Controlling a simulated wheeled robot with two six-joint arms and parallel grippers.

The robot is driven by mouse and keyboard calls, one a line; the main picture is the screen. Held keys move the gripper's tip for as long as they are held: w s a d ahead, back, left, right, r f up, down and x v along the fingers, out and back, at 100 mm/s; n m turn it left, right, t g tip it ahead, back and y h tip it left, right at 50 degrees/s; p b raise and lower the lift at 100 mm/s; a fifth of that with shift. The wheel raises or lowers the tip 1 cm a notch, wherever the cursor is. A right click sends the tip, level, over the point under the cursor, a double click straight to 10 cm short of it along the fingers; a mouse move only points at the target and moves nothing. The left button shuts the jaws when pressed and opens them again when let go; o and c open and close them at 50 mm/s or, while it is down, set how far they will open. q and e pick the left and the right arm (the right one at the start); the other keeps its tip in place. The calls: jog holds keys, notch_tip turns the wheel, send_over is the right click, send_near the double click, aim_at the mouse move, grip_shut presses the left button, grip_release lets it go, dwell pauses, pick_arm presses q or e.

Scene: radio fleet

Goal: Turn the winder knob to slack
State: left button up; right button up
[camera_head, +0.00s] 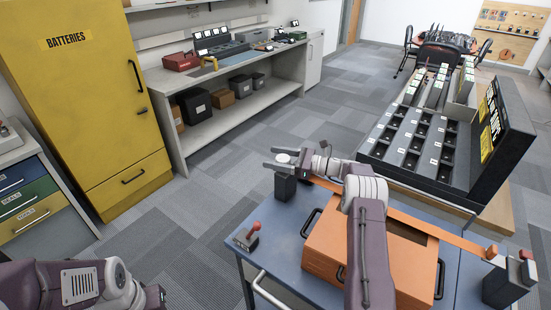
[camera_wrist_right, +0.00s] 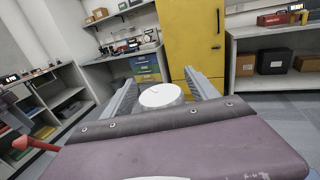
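The winder knob (camera_head: 284,158) is a pale round disc on top of a dark post (camera_head: 285,186) at the back left corner of the blue cart. An orange strap (camera_head: 425,226) runs from near this post to the right end. My right gripper (camera_head: 278,158) is at the knob with one finger on each side; the knob (camera_wrist_right: 161,96) also shows between the fingers in the right wrist view. The fingers look spread, with narrow gaps beside the knob; contact is not clear. My left gripper (camera_head: 157,298) is at the lower left, its fingers hardly visible.
An orange box (camera_head: 329,243) with black handles sits on the blue cart (camera_head: 277,256) under the strap. A red-knobbed lever (camera_head: 249,236) stands at the cart's left edge. A black post (camera_head: 505,283) is at the right. A radio rack (camera_head: 487,158) stands behind; open carpet lies left.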

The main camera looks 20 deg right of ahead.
jog(key=v, duration=0.9)
